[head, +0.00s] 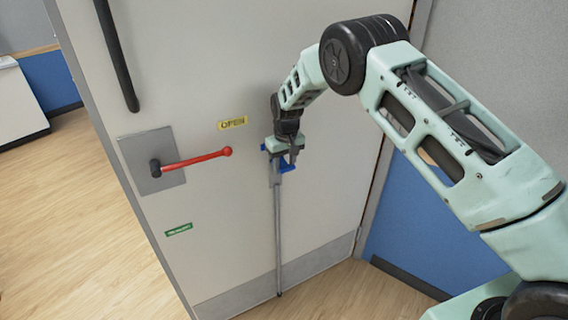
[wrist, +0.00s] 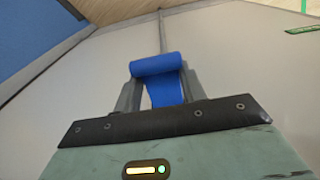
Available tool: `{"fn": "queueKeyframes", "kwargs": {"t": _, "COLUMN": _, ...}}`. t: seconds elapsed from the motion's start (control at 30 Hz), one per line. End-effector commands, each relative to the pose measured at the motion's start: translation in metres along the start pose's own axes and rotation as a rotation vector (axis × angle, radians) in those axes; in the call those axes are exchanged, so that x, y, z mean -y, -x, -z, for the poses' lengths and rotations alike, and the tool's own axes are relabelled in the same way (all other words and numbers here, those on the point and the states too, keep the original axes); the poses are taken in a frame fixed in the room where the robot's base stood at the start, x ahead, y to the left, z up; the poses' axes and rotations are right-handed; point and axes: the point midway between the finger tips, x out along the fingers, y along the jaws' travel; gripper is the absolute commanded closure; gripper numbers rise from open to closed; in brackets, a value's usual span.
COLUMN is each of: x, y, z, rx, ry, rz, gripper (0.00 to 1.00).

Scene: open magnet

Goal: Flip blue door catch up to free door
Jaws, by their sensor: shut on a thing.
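The blue door catch (head: 288,168) sits at the top of a thin grey vertical rod on the light grey door (head: 215,75). My gripper (head: 292,154) is at the catch, with its fingers pointing down in the head view. In the wrist view the blue catch (wrist: 158,74) lies between the two grey fingers of my gripper (wrist: 160,92), which are shut on it. The rod (head: 278,235) runs from the catch down to the floor at the door's bottom edge. My gripper hides part of the catch in the head view.
A red lever (head: 197,160) on a square metal plate (head: 150,165) is left of the catch. A yellow OPEN label (head: 232,123) and a green label (head: 179,229) are on the door. A dark bar handle (head: 117,55) is at upper left. A blue-and-grey wall (head: 400,228) stands at right.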

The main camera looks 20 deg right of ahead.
Motion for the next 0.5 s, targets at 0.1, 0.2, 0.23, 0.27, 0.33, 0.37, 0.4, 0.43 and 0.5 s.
{"fn": "queueKeyframes", "kwargs": {"t": 0.1, "x": -0.0008, "y": 0.0004, "z": 0.0001, "rx": 0.001, "ry": -0.001, "rz": -0.001, "gripper": 1.0}}
{"fn": "queueKeyframes", "kwargs": {"t": 0.2, "x": -0.0008, "y": 0.0004, "z": 0.0001, "rx": 0.001, "ry": -0.001, "rz": -0.001, "gripper": 1.0}}
{"fn": "queueKeyframes", "kwargs": {"t": 0.23, "x": -0.0008, "y": 0.0004, "z": 0.0001, "rx": 0.001, "ry": -0.001, "rz": -0.001, "gripper": 1.0}}
{"fn": "queueKeyframes", "kwargs": {"t": 0.27, "x": -0.0008, "y": 0.0004, "z": 0.0001, "rx": 0.001, "ry": -0.001, "rz": -0.001, "gripper": 1.0}}
{"fn": "queueKeyframes", "kwargs": {"t": 0.33, "x": -0.0008, "y": 0.0004, "z": 0.0001, "rx": 0.001, "ry": 0.0, "rz": -0.001, "gripper": 0.51}}
{"fn": "queueKeyframes", "kwargs": {"t": 0.37, "x": -0.0007, "y": 0.0004, "z": 0.0001, "rx": 0.001, "ry": 0.0, "rz": 0.0, "gripper": 0.43}}
{"fn": "queueKeyframes", "kwargs": {"t": 0.4, "x": -0.0007, "y": 0.0004, "z": 0.0001, "rx": 0.001, "ry": 0.0, "rz": 0.0, "gripper": 0.37}}
{"fn": "queueKeyframes", "kwargs": {"t": 0.43, "x": -0.0006, "y": 0.0004, "z": 0.0002, "rx": 0.0, "ry": -0.001, "rz": 0.0, "gripper": 0.37}}
{"fn": "queueKeyframes", "kwargs": {"t": 0.5, "x": -0.0005, "y": 0.0004, "z": 0.0002, "rx": 0.0, "ry": -0.001, "rz": 0.0, "gripper": 0.37}}
